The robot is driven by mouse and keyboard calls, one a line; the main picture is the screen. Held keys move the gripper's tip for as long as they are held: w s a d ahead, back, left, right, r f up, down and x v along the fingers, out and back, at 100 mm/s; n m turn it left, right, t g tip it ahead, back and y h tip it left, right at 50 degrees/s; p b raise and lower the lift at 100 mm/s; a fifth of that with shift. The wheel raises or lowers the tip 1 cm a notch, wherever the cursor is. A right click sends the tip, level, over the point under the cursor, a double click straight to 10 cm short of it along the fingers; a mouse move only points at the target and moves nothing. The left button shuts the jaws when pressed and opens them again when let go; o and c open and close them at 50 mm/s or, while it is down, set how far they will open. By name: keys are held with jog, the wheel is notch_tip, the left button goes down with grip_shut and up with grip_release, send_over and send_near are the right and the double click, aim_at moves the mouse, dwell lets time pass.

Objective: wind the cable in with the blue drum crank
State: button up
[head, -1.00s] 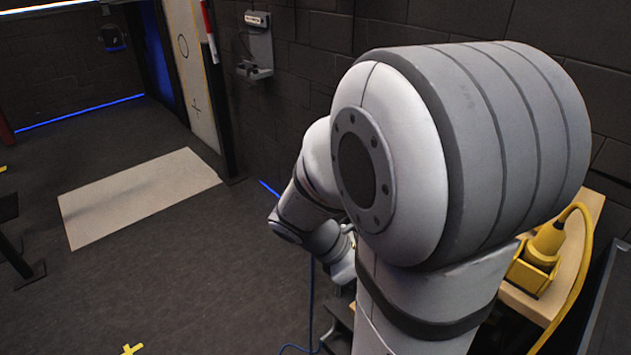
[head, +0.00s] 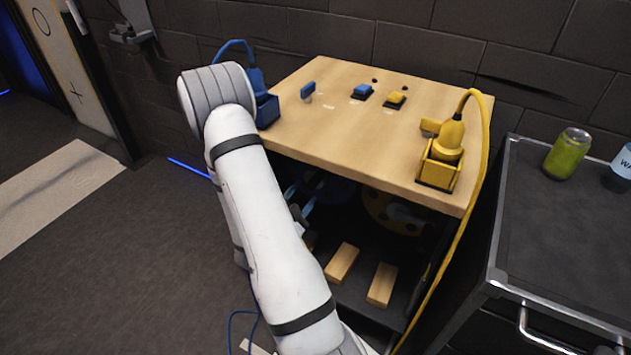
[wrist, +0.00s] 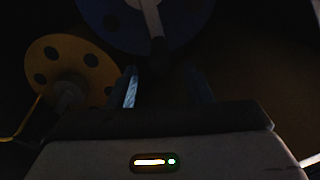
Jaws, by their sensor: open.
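The blue drum (wrist: 187,22) fills the top of the dim wrist view. Its pale crank arm (wrist: 150,14) ends in a dark handle (wrist: 157,50). My gripper (wrist: 164,75) is open, one finger on each side below the handle; the handle appears in line with the gap, but I cannot tell whether it lies between the fingertips. In the head view, the blue drum (head: 338,191) is partly visible in shadow under the bench top, with my gripper near it. My arm and the bench top hide much there. The blue cable (head: 233,322) hangs to the floor at the left.
A yellow drum (wrist: 68,70) stands left of the blue one in the wrist view. The wooden bench top (head: 350,140) carries blue and yellow connectors and buttons. Wooden blocks (head: 342,263) lie on the lower shelf. A dark cabinet (head: 560,230) with a can stands right.

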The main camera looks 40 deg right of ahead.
aim_at(315, 181)
jog(key=x, duration=0.7)
jog(key=shift+c, duration=0.5)
grip_shut()
jog(key=shift+d+r, duration=0.1)
jog(key=shift+d, duration=0.2)
jog(key=shift+a, duration=0.25)
jog(key=shift+s, duration=0.1)
